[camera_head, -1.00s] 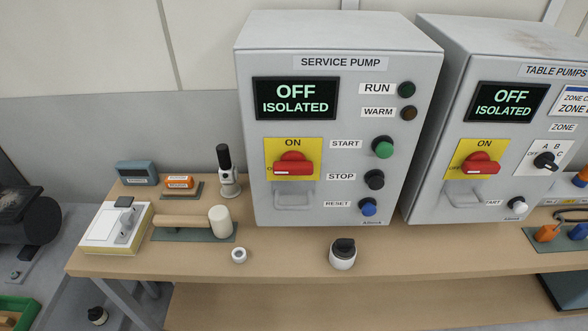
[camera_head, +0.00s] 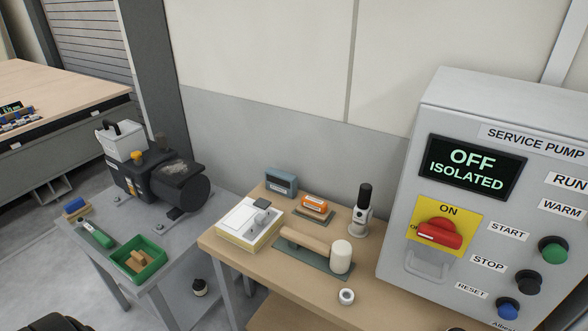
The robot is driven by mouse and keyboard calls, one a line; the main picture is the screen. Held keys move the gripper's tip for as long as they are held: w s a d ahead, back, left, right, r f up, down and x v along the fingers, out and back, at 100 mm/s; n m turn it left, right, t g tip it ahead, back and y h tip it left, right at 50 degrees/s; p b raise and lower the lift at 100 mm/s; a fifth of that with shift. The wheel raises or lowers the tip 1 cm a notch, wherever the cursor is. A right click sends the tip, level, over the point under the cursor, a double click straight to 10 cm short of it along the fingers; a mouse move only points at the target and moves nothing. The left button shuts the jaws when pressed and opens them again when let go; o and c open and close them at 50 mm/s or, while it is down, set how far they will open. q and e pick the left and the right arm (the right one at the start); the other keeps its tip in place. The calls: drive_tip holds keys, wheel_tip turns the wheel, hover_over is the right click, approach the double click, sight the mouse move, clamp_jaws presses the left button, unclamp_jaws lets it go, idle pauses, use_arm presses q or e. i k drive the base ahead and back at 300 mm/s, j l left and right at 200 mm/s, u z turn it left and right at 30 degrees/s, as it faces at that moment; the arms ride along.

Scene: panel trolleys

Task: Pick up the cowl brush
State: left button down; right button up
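A small block with a blue top (camera_head: 76,206) lies at the left corner of the grey metal table (camera_head: 105,205). It looks like a brush, but it is too small to be sure that it is the cowl brush. A green and dark hand tool (camera_head: 95,234) lies in front of it on the same table. A green tray (camera_head: 151,271) with wooden pieces inside stands to the right of the tool.
A dark motor (camera_head: 160,185) fills the back of the grey table.

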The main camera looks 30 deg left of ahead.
sight(76, 208)
drive_tip(key=u, duration=1.9)
drive_tip(key=z, duration=2.55)
drive_tip(key=u, duration=3.1)
